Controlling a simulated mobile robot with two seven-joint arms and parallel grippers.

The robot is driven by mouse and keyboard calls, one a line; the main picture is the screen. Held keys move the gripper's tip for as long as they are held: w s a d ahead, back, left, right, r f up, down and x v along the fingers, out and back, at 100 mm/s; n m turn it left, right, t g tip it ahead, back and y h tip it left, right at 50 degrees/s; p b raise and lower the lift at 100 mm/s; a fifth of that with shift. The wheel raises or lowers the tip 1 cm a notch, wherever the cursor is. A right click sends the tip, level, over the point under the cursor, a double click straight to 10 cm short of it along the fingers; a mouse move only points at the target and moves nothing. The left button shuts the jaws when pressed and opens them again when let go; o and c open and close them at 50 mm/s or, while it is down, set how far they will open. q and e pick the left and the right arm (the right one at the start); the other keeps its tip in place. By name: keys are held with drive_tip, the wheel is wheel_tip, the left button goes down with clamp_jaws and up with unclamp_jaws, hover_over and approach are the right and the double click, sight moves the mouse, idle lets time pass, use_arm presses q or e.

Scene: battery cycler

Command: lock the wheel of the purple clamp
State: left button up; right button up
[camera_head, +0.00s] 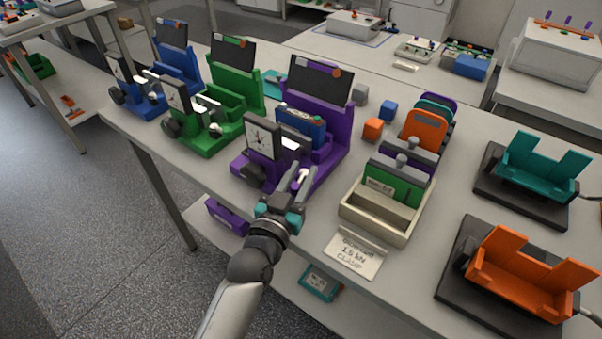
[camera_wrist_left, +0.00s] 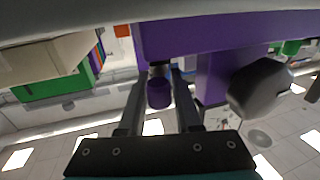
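The purple clamp (camera_head: 328,118) stands at the table's front edge, with a dial, a dark screen and a blue block (camera_head: 300,124) inside. A dark faceted knob (camera_head: 253,173) sits low on its front left; in the left wrist view the knob (camera_wrist_left: 262,88) is right of the fingers. My left gripper (camera_head: 300,182) is at the clamp's front right. In the wrist view its fingers (camera_wrist_left: 158,95) are apart, either side of a short purple cylinder (camera_wrist_left: 159,93) on a grey stem. Gaps show beside the cylinder; I cannot tell if it is the wheel. My right gripper is out of view.
Green (camera_head: 215,110) and blue (camera_head: 178,75) clamps stand to the left. A beige box (camera_head: 375,225) with upright plates and a label card (camera_head: 354,256) are close on the right. Orange (camera_head: 530,280) and teal (camera_head: 540,172) holders lie further right.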

use_arm(q)
clamp_jaws()
drive_tip(key=shift+h, duration=0.3)
drive_tip(key=shift+w+a+m+g+h+b, duration=0.1)
drive_tip(key=shift+m+g+h+b, duration=0.3)
drive_tip(key=shift+m+h+b, duration=0.3)
drive_tip(key=shift+m+g+h+b, duration=0.7)
drive_tip(key=shift+m+h+b, duration=0.15)
drive_tip(key=shift+h, duration=0.15)
drive_tip(key=shift+o, duration=2.2)
unclamp_jaws()
drive_tip(key=shift+a, duration=0.1)
